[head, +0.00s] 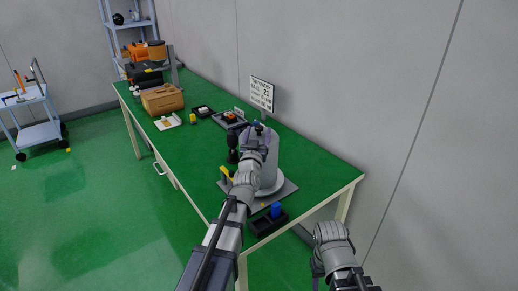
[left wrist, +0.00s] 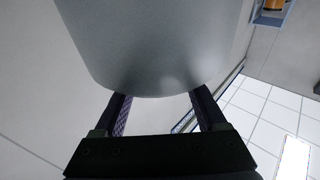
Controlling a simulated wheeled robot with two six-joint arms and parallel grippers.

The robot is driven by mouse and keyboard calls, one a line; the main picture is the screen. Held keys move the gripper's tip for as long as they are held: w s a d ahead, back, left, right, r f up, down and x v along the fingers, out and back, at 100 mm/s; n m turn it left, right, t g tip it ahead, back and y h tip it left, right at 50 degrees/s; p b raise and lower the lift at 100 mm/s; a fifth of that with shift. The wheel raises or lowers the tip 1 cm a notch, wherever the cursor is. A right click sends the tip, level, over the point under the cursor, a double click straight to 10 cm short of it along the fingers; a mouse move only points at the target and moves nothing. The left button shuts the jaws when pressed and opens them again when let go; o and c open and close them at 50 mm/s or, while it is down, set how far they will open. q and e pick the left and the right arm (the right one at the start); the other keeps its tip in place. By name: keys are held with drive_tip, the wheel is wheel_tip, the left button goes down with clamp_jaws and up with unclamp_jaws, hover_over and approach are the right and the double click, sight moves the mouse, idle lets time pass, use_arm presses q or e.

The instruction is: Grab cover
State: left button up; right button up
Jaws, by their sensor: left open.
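The cover (head: 269,165) is a grey, smooth, upright cylinder on a round pale base (head: 268,191) at the near end of the green table. My left gripper (head: 259,129) is at the upper part of the cover in the head view, and my left arm hides its left side. In the left wrist view the cover (left wrist: 155,45) fills the upper middle, in front of and between the two dark fingers of my left gripper (left wrist: 162,104). The fingers are spread apart. I cannot tell whether they touch the cover. Only part of my right arm shows at lower right, without clear fingers.
A square grey mat (head: 288,188) lies under the base. A black tray (head: 262,226) with a blue piece (head: 276,210) is at the near edge. A sign (head: 261,94) stands behind the cover. A brown box (head: 162,99) is farther back. The wall is close on the right.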

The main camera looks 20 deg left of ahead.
use_arm(q)
drive_tip(key=shift+w+a+r, duration=0.1)
drive_tip(key=shift+w, duration=0.5)
drive_tip(key=shift+w+a+r, duration=0.1)
drive_tip(key=shift+w, duration=0.5)
drive_tip(key=shift+c, duration=0.3)
clamp_jaws()
